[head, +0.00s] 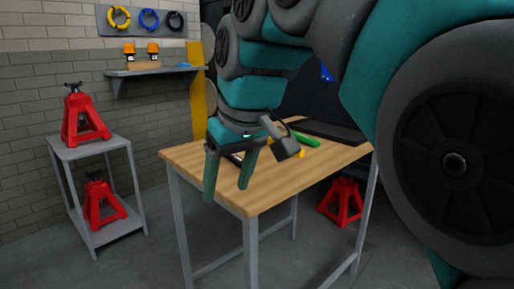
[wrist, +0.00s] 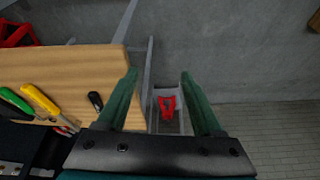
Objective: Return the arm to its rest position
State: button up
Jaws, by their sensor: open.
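My gripper (head: 228,172) is at the end of my teal and grey arm, pointing down over the near left corner of the wooden table (head: 280,190) in the head view. Its two green fingers are apart and nothing is between them. In the wrist view my gripper (wrist: 158,82) is also open and empty. There the left finger overlaps the edge of the wooden table (wrist: 60,70), and the right finger is over the floor. My arm hides part of the table and the wall behind.
Green- and yellow-handled tools (wrist: 40,98) and a black item (wrist: 95,100) lie on the table. A grey stand (head: 95,150) at left holds red jack stands (head: 82,118). Another red jack stand (head: 342,200) is on the floor. A wall shelf (head: 155,72) holds orange-topped items. Floor between stand and table is clear.

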jog(key=s+d+f+m+g, duration=0.1)
jog(key=s+d+f+m, duration=0.1)
jog(key=s+d+f, duration=0.2)
jog(key=s+d+f+m+g+h, duration=0.1)
jog(key=s+d+f+m, duration=0.1)
jog(key=s+d+f, duration=0.2)
jog(key=s+d+f+m+g+h, duration=0.1)
jog(key=s+d+f, duration=0.3)
jog(key=d+f, duration=0.4)
notch_tip(320, 180, down, 7)
jog(key=shift+s+d+r+m+g, duration=0.15)
jog(key=shift+d+m+g, duration=0.1)
jog(key=shift+m+g, duration=0.15)
jog(key=shift+m+g+h, duration=0.3)
jog(key=shift+m+g, duration=0.5)
jog(key=s+d+f, duration=0.1)
jog(key=s+f, duration=0.1)
jog(key=s+d+f, duration=0.1)
jog(key=s+f, duration=0.2)
jog(key=s+d+f, duration=0.1)
jog(key=s+f, duration=0.1)
jog(key=s, duration=0.1)
jog(key=shift+s+d+f, duration=0.1)
jog(key=shift+s+f, duration=0.15)
jog(key=shift+c, duration=0.2)
